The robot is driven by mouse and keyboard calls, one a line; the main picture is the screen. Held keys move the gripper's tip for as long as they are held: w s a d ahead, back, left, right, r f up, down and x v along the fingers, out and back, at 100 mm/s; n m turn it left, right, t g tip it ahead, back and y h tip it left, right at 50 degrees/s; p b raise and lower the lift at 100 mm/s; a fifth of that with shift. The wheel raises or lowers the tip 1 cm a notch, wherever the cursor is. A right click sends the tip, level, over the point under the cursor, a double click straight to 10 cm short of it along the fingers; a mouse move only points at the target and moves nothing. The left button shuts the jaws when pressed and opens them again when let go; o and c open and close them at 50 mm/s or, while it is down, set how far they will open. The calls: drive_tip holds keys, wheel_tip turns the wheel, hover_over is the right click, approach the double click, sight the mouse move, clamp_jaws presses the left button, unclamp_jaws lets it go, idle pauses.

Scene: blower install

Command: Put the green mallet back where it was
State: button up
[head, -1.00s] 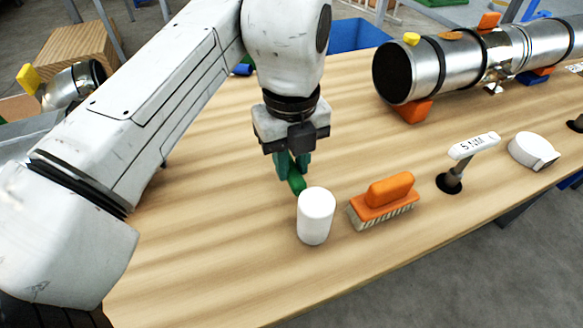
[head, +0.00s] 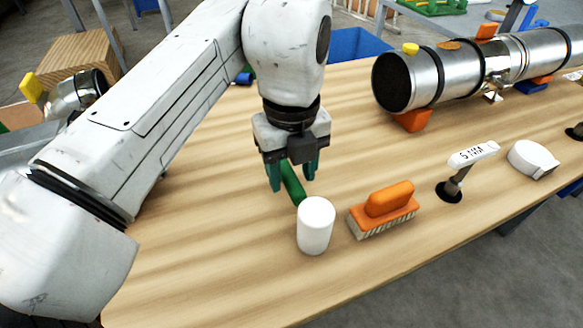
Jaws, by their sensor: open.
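The green mallet lies on the wooden table (head: 220,270), its green handle (head: 292,183) running back and up-left in the picture from a white cylindrical head (head: 316,226). My gripper (head: 291,185) points down over the handle. Its two green fingers are spread apart, one on each side of the handle, with a gap showing at both sides. The far end of the handle is hidden behind the gripper. I cannot tell how far above the table the fingertips are.
An orange brush (head: 384,208) lies right of the mallet head. Beyond it stand a white-handled tool marked 5 NM (head: 471,155) and a white round object (head: 533,159). A metal duct (head: 430,80) on orange supports lies at the back right. The table's front left is clear.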

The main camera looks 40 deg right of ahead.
sight(291, 177)
wheel_tip(291, 177, up, 12)
drive_tip(key=p, duration=1)
drive_tip(key=shift+p, duration=0.3)
